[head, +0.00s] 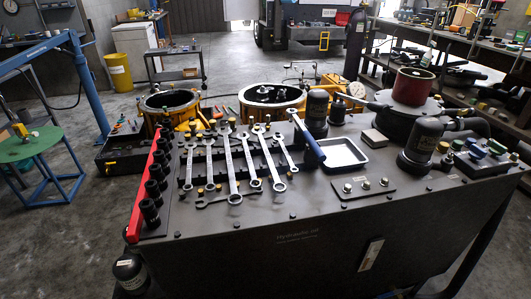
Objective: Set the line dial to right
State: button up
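I cannot pick out the line dial for certain, nor see any dial's setting. A dark plate (363,189) with a few small silver knobs or bolts lies on the front right of the dark bench top in the head view. Several small green and blue knobs or caps (485,150) stand at the bench's right end. A small pale label or switch plate (371,254) is on the bench's front face; its details are too small to read. My gripper is not in view.
Several wrenches (233,170) and a red rail (147,185) with black sockets cover the bench's left side. A blue-handled hammer (308,137) lies beside a metal tray (343,153). Black cylinders (420,144) and a red cup (412,86) stand at right. Open floor (60,240) lies left.

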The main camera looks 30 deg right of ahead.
aim_at(476, 153)
jog(key=z, duration=1.45)
